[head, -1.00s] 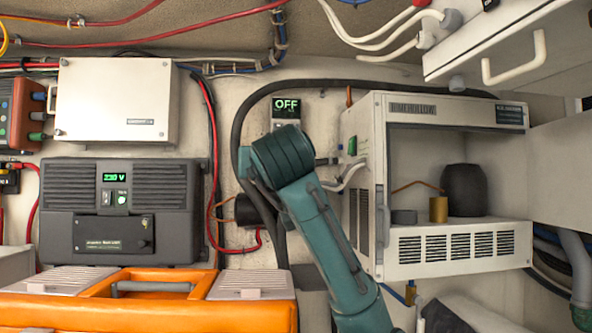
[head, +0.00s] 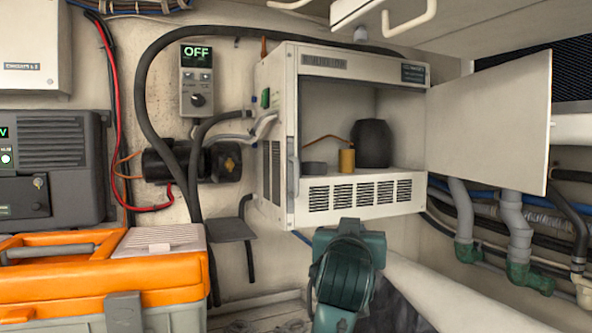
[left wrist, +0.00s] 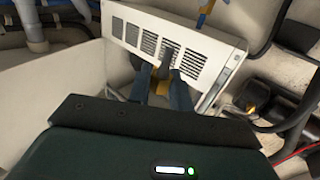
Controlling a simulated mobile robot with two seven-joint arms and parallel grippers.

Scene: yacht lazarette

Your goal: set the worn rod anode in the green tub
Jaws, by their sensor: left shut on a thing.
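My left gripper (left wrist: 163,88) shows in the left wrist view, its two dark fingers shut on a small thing. What shows of the held thing is a dark grey rod-like part (left wrist: 168,54) and a yellowish part between the fingers; it looks like the rod anode, but its wear cannot be told. Beyond it is the vented front of the white cabinet. In the head view my teal arm is low in the middle, in front of the cabinet's lower edge, and hides the fingers and the held thing. No green tub is in view. My right gripper is not in view.
The open white cabinet (head: 303,215) holds a dark rounded pot (head: 371,144), a brass cylinder (head: 347,160) and a grey disc (head: 314,167). Its door (head: 490,120) stands open to the right. An orange toolbox (head: 70,283) is lower left. Hoses and pipes run at right.

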